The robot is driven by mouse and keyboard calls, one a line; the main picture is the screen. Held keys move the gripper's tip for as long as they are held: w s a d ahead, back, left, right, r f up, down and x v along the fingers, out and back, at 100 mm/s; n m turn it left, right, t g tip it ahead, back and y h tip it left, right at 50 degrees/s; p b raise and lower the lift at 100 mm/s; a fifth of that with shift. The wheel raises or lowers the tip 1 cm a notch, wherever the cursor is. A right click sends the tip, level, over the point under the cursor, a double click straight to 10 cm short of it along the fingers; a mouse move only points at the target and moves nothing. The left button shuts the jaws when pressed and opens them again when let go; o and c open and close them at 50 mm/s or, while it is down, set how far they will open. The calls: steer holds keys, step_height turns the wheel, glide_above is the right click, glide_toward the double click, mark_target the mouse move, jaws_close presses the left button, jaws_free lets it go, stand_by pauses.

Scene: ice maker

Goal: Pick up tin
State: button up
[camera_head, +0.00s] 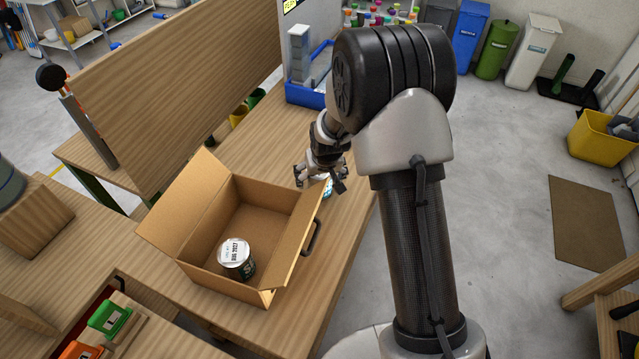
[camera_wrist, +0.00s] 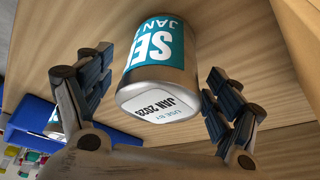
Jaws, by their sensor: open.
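A silver tin with a teal label and "USE BY JAN 2028" on its white end stands in the wrist view (camera_wrist: 160,70). It lies between the two spread fingers of my gripper (camera_wrist: 160,95), with gaps visible on both sides. In the head view my gripper (camera_head: 321,180) is over the table beside the cardboard box's right flap. A small teal part of the tin (camera_head: 328,188) shows below it; the rest is hidden. A second tin, marked "AUG 2027" (camera_head: 236,256), stands inside the open cardboard box (camera_head: 190,244).
The box's raised right flap (camera_head: 298,232) is close to my gripper. A blue bin (camera_head: 304,96) stands at the table's far end, with a tall wooden panel (camera_head: 180,90) on the left. Bare wooden tabletop (camera_head: 345,240) lies right of the box.

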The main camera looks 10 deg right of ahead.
steer(key=shift+c, duration=0.5)
steer(key=c, duration=1.2)
